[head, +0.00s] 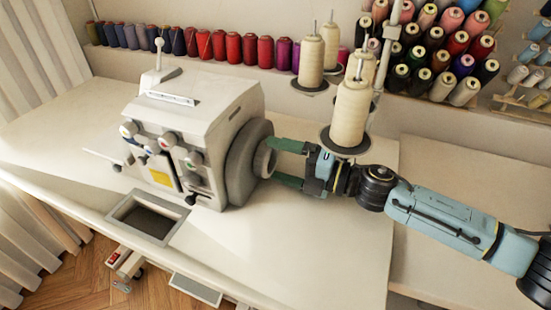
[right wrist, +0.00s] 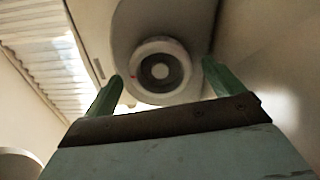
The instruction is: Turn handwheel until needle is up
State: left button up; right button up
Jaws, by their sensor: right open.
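The white sewing machine (head: 190,130) stands on the table. Its handwheel (head: 264,158) is on the machine's right side, and in the right wrist view the round handwheel (right wrist: 159,72) faces me with a small red mark on its left rim. My right gripper (head: 272,163) comes in from the right and is open. Its two green fingers are spread on either side of the handwheel's hub, close to it; I cannot tell whether they touch. The right gripper (right wrist: 160,85) also frames the hub in the wrist view. The needle cannot be made out. My left gripper is out of view.
Cream thread cones (head: 352,112) on a stand rise just behind my right gripper. Rows of coloured spools (head: 240,49) line the back wall. A recessed opening (head: 150,218) lies in front of the machine. The table (head: 310,245) is clear at front right.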

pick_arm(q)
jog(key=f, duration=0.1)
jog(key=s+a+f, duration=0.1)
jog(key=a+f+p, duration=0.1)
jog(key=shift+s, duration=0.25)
pick_arm(e)
jog(key=v, duration=1.2)
jog(key=shift+a, duration=0.1)
